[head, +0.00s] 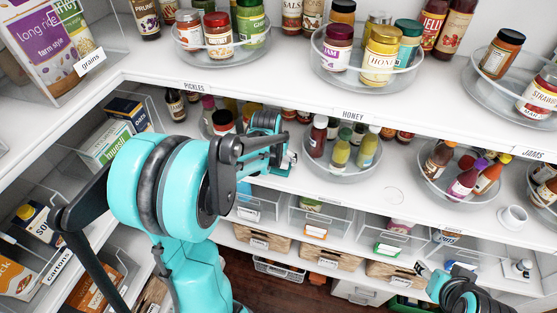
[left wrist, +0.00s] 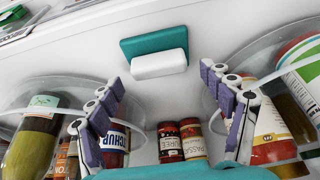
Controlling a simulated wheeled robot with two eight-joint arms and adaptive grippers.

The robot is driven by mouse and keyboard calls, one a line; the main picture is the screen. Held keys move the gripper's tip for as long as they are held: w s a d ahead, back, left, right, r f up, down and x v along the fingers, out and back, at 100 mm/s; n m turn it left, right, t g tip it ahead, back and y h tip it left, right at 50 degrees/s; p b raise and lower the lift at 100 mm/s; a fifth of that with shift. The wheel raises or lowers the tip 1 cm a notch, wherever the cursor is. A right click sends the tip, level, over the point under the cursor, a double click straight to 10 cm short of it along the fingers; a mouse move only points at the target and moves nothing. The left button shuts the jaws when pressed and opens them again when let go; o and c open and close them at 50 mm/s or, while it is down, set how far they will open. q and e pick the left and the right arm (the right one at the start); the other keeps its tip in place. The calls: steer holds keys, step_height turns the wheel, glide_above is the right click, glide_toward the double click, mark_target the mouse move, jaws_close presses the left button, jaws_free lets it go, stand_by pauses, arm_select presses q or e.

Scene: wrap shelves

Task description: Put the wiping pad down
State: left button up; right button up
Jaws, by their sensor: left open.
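The wiping pad (left wrist: 155,54), a teal slab with a white block on it, lies on the white shelf in the left wrist view. My left gripper (left wrist: 166,98) is open, its two fingers spread wide apart. The pad is beyond the fingertips, clear of both, and nothing is between the fingers at the tips. In the head view my left gripper (head: 288,158) is low over the middle shelf, between two round turntables; the pad is hard to tell from the teal arm there. My right gripper (head: 422,268) is at the lower right, small and dark, before the lower shelves.
A clear turntable of bottles (head: 343,172) stands just right of my left gripper, another lies partly hidden to its left. Two small jars (left wrist: 180,141) stand behind.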

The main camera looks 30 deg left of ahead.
arm_select(q)
steer(key=v, duration=0.9)
steer(key=s+d+m+t+h, duration=0.1)
steer(key=s+d+m+t, duration=0.1)
steer(key=s+d, duration=1.2)
steer(key=shift+s+d+m+t, duration=0.25)
steer(key=shift+s+m+t, duration=0.05)
steer(key=shift+s+t, duration=0.2)
